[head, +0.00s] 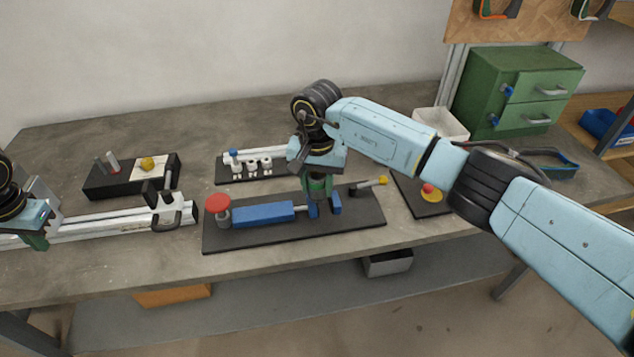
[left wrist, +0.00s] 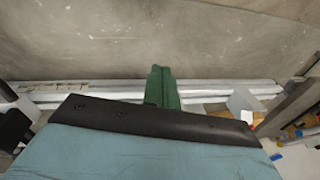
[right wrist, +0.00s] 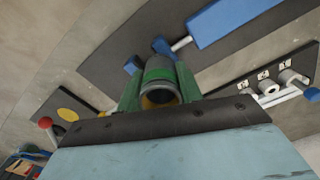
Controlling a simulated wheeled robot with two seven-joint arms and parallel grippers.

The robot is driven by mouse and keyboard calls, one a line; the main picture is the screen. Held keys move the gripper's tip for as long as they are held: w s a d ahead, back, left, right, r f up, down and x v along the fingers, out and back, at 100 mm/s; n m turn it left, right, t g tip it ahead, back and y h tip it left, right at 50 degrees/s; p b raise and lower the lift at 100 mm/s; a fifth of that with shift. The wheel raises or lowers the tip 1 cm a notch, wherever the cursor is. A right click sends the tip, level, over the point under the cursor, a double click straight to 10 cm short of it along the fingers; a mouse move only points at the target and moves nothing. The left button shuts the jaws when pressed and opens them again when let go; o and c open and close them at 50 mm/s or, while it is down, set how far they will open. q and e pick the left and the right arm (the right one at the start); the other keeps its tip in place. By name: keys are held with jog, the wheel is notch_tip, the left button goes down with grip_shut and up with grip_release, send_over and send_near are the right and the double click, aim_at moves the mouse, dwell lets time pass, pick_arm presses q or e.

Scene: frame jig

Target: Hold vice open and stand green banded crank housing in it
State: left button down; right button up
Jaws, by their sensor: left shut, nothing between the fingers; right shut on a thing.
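The vice's blue body (head: 263,214) lies on a dark base plate (head: 355,216), with blue jaws (head: 336,203) at its right end and a red round knob (head: 218,202) at its left. My right gripper (head: 318,188) is shut on the green banded crank housing (right wrist: 158,75), a grey hollow cylinder with a green band. It is held over the jaws; I cannot tell whether it reaches between them. In the head view my fingers mostly hide it. My left gripper (head: 38,242) is shut and empty at the far left, away from the knob; its green fingers show in the left wrist view (left wrist: 162,86).
A white rail with a clamp (head: 165,214) runs along the left front. A black block (head: 100,183) with a yellow knob stands behind it. A rack of small white parts (head: 250,165) is behind the vice.

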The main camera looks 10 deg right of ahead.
pick_arm(q)
jog(key=w+d+r+m+t+h, duration=0.1)
jog(key=w+d+r, duration=0.15)
jog(key=d, duration=0.95)
jog(key=w+d+r+m+h, duration=0.15)
jog(key=d+r, duration=0.25)
jog(key=d, duration=0.7)
jog(key=w+d+r+m+t+h, duration=0.1)
jog(key=d+r+m, duration=0.15)
jog(key=d, duration=0.95)
jog(key=shift+s+d+f, duration=0.1)
jog(key=shift+f, duration=1.15)
jog(key=shift+s+d+f, duration=0.1)
jog(key=shift+f, duration=1.15)
jog(key=shift+f, duration=0.1)
